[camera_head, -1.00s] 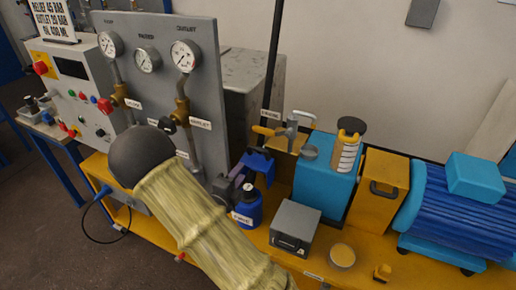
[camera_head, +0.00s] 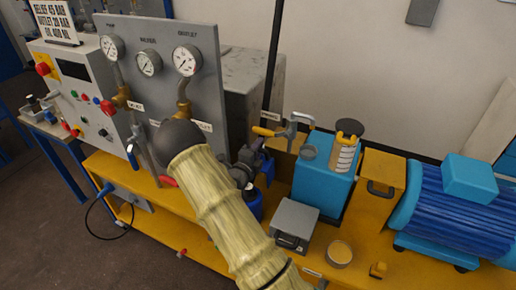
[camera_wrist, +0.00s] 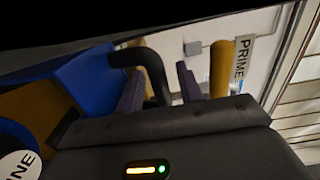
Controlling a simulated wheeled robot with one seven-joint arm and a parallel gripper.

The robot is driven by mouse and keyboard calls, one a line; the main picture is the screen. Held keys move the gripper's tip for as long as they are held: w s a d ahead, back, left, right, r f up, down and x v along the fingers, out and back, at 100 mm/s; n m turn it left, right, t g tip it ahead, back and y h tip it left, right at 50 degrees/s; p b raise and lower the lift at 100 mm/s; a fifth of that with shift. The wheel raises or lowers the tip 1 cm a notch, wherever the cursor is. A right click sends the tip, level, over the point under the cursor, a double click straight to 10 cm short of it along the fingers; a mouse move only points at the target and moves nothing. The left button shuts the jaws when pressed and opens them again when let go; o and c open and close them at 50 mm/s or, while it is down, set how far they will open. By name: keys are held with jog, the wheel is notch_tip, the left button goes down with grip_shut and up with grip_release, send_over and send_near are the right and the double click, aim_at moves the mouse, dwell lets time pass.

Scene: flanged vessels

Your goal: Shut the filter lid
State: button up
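The filter looks like the blue round body (camera_head: 254,207), mostly hidden behind my arm in the head view. Its label, ending in "INE", shows at the left edge of the wrist view (camera_wrist: 18,165). A blue part (camera_wrist: 85,78) that looks like its raised lid carries a bent black handle (camera_wrist: 150,65). The blue part shows only partly in the head view (camera_head: 268,168). My gripper (camera_wrist: 160,88) has its two purple fingers apart, with the black handle between them. A small gap shows beside the right finger; contact on the left is unclear.
A yellow lever (camera_head: 264,131) and a grey clamp-like fitting stand just behind; the yellow lever and a "PRIME" label (camera_wrist: 241,62) also show close by in the wrist view. A grey box (camera_head: 295,222), blue tank (camera_head: 323,180) and gauge panel (camera_head: 205,60) surround the spot.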

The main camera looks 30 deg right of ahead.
grip_shut()
jog(key=shift+w+b, duration=0.1)
jog(key=shift+b, duration=0.2)
